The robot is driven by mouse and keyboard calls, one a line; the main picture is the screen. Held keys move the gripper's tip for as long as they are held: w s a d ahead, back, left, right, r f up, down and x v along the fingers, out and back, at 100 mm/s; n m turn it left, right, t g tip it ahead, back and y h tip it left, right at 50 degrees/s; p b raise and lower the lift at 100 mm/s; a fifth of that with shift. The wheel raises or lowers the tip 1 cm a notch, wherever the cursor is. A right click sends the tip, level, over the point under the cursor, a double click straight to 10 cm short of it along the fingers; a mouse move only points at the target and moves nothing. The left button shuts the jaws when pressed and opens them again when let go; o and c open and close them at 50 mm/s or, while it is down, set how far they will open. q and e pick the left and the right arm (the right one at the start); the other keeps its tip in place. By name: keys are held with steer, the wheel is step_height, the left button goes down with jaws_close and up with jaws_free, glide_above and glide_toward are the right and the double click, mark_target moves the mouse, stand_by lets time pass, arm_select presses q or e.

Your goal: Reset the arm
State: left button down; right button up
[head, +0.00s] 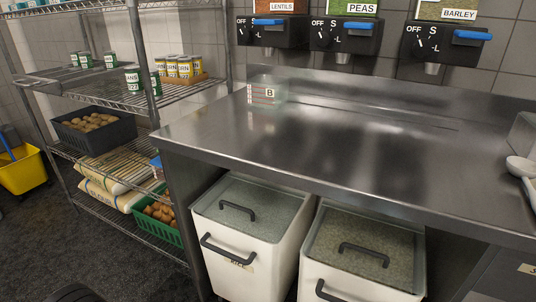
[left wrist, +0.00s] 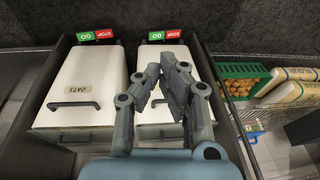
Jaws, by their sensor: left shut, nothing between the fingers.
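My left gripper (left wrist: 161,68) shows in the left wrist view, its grey fingers drawn together with nothing between them. It is in front of a pair of white lidded bins, one labelled OATS (left wrist: 85,88) and one behind the fingers (left wrist: 165,60). No gripper shows in the head view, and my right gripper is not in view.
The steel counter (head: 330,130) is mostly bare, with a clear container marked B (head: 264,95) on it. White bins (head: 245,240) stand underneath. A wire shelf holds cans (head: 180,67) and a dark crate (head: 92,130). A yellow bucket (head: 22,170) stands at far left.

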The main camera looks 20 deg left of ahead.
arm_select(q)
steer(key=s+a+f+g, duration=0.1)
steer(key=s+f, duration=0.3)
steer(key=f, duration=0.5)
steer(key=s+a+f, duration=0.1)
steer(key=s+f, duration=0.4)
steer(key=f, duration=0.5)
steer(key=s+f+g, duration=0.1)
steer(key=s+f, duration=0.7)
steer(key=s, duration=0.4)
steer(key=shift+s, duration=0.15)
steer(key=shift+a, duration=0.1)
